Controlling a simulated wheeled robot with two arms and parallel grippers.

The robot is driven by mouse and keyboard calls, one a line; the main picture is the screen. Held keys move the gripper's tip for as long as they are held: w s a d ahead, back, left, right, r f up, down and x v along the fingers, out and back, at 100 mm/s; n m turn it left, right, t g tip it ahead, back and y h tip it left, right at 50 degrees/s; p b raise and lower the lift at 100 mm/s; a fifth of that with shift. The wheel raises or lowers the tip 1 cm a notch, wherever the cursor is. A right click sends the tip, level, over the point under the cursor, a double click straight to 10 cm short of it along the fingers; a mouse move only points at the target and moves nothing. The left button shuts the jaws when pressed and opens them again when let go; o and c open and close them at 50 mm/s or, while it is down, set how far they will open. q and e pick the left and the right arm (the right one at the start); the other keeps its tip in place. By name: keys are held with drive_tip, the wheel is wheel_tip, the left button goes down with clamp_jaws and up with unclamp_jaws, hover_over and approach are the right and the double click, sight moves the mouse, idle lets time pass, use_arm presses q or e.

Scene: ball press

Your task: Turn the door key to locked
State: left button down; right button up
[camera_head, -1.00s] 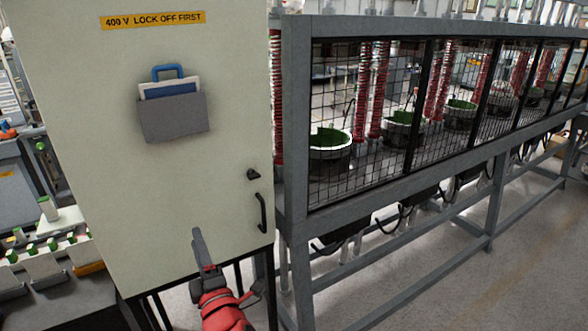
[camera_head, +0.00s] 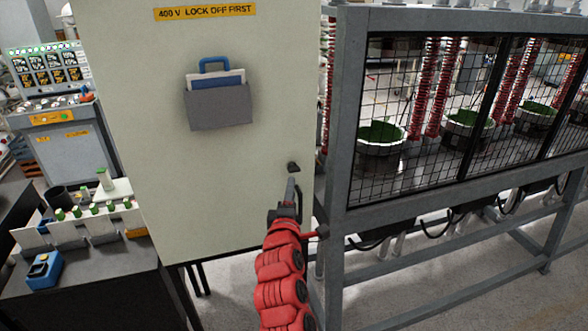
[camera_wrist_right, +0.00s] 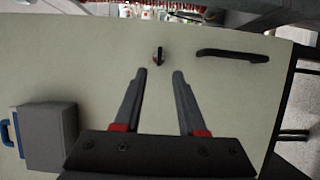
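The door key (camera_head: 293,167) is a small dark knob on the pale cabinet door (camera_head: 150,110). In the right wrist view the key (camera_wrist_right: 158,54) sits just beyond the fingertips, roughly midway between them. My right gripper (camera_head: 291,182) is just below the key in the head view, partly hiding the door handle. In the right wrist view the right gripper (camera_wrist_right: 159,73) is open, its two fingers apart with nothing between them. I cannot make out whether the key is turned to locked. My left gripper is not in view.
A dark door handle (camera_wrist_right: 232,55) lies beside the key. A grey document pocket (camera_head: 219,107) sticks out from the door. A caged frame (camera_head: 338,120) stands close on the right. A bench (camera_head: 100,285) with several parts is at left.

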sight(294, 172)
drive_tip(key=w, duration=0.2)
drive_tip(key=w+p, duration=0.1)
drive_tip(key=w, duration=0.3)
drive_tip(key=shift+w+d+r, duration=0.15)
drive_tip(key=shift+w+d, duration=0.1)
drive_tip(key=shift+w, duration=0.05)
drive_tip(key=shift+w+p, duration=0.35)
drive_tip(key=shift+w, duration=0.2)
drive_tip(key=shift+c, duration=0.2)
clamp_jaws()
